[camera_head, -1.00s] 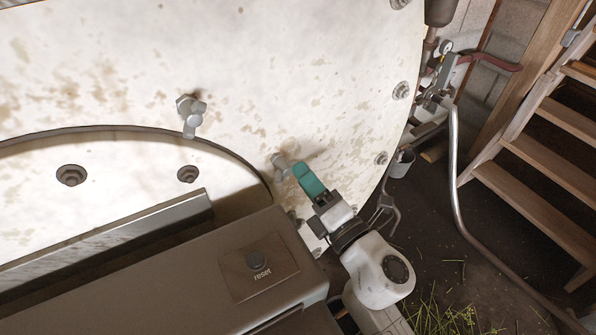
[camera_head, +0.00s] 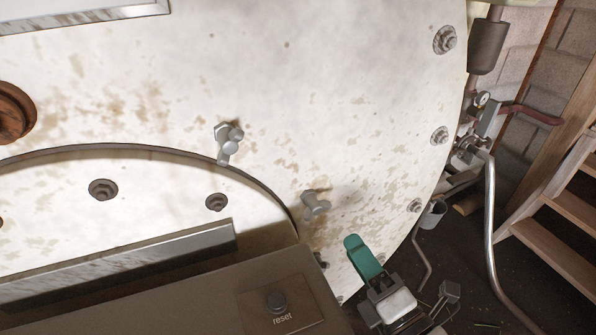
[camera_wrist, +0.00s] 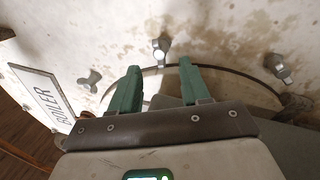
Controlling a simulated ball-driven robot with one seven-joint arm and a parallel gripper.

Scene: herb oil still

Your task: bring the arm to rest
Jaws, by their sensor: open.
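My gripper (camera_head: 362,258) has green fingers and is at the lower right of the head view, in front of the pale, stained boiler face (camera_head: 330,110). In the wrist view its two fingers (camera_wrist: 157,88) stand apart with nothing between them. A wing-nut clamp (camera_head: 315,205) is on the boiler face up and left of the gripper in the head view, with a gap between them. Most of my arm is below the frame.
Another clamp (camera_head: 228,142) sits by the curved hatch edge. A box with a reset button (camera_head: 276,301) fills the lower foreground, left of the gripper. A metal pipe (camera_head: 491,220), a small bucket (camera_head: 433,214) and wooden stairs (camera_head: 560,240) are at the right.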

